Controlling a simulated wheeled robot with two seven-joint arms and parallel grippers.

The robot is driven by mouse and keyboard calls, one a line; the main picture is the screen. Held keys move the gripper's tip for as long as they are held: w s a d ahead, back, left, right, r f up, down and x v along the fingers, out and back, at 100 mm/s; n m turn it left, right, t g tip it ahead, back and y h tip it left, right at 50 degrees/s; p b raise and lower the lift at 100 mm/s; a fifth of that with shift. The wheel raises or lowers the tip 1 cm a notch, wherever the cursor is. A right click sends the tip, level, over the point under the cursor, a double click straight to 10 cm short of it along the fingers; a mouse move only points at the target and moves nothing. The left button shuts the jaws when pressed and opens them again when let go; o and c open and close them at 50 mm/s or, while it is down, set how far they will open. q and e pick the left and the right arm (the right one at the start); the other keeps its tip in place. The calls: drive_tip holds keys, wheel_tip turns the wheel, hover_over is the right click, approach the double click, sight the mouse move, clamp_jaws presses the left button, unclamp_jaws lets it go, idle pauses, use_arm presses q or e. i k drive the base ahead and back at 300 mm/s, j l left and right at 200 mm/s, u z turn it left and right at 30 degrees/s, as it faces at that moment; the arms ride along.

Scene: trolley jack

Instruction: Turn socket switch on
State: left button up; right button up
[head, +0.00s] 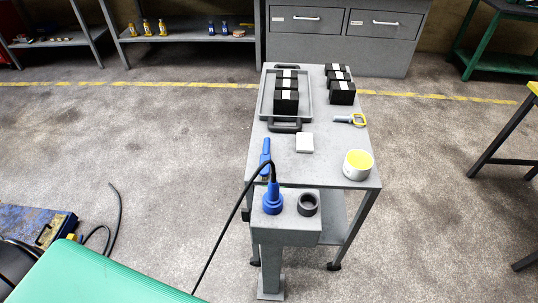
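A grey socket post (287,232) stands at the near end of a grey trolley table. A blue plug (272,201) with a black cable sits upright on its top, at the left. A dark round ring, perhaps an empty socket (308,204), is beside the plug on the right. I cannot make out a switch on the post for certain. A small white square block (305,143) lies on the table behind it; I cannot tell what it is. Neither of my grippers shows in the head view.
The trolley table (330,172) carries a grey tray (264,98) with black boxes, a yellow-topped can (358,165), a yellow-handled tool (351,119) and a blue tool (265,152). A green padded surface (95,280) fills the lower left. The black cable (222,240) slants across the clear floor.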

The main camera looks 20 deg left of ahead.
sight(247, 213)
drive_tip(key=k+j, duration=0.15)
drive_tip(key=j, duration=0.25)
drive_tip(key=k+j, duration=0.15)
drive_tip(key=j, duration=0.25)
drive_tip(key=k+j, duration=0.1)
drive_tip(key=j, duration=0.25)
